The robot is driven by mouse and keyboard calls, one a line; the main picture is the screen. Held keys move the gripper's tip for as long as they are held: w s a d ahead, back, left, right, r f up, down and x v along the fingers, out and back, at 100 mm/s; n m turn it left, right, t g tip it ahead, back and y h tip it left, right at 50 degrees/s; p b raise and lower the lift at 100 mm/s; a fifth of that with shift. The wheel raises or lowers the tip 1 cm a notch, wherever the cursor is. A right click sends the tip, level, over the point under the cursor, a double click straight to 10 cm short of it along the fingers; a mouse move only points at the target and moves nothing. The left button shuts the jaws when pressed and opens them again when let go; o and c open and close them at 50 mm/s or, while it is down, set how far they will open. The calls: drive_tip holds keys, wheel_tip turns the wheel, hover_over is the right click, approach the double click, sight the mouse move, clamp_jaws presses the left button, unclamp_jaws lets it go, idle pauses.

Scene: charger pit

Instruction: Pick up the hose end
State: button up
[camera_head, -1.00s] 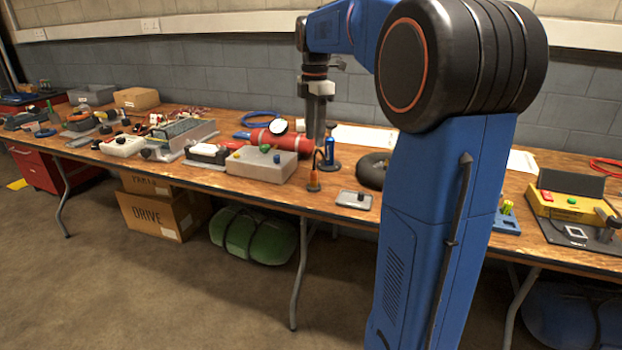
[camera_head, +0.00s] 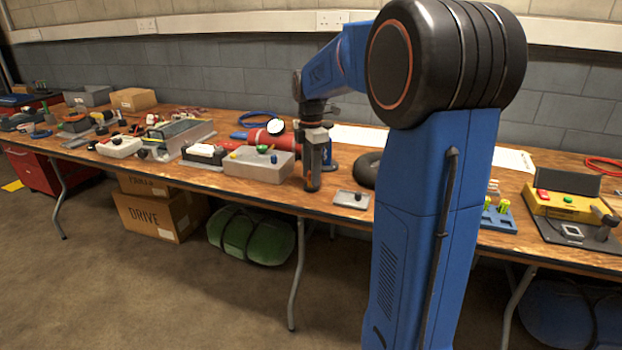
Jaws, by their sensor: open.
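My gripper (camera_head: 312,183) points straight down over the front part of the bench, with its fingertips close to the bench top. Its fingers are open, but the gap between them is hard to make out from this side. The orange-and-black hose end is hidden behind the fingers. A blue cylinder (camera_head: 329,163) stands just behind and to the right of the fingers, partly covered by them. I cannot tell whether the fingers are around the hose end or touching it.
A grey box with coloured knobs (camera_head: 245,166) is close on the gripper's left, with a red cylinder with a gauge (camera_head: 258,137) behind it. A small grey plate (camera_head: 352,199) lies to the right, before a black ring (camera_head: 366,168). The wooden bench (camera_head: 290,198) has its front edge nearby.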

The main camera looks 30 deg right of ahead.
drive_tip(key=shift+f, duration=0.45)
clamp_jaws()
wheel_tip(320, 180, up, 10)
drive_tip(key=shift+r, duration=0.1)
idle(0.3)
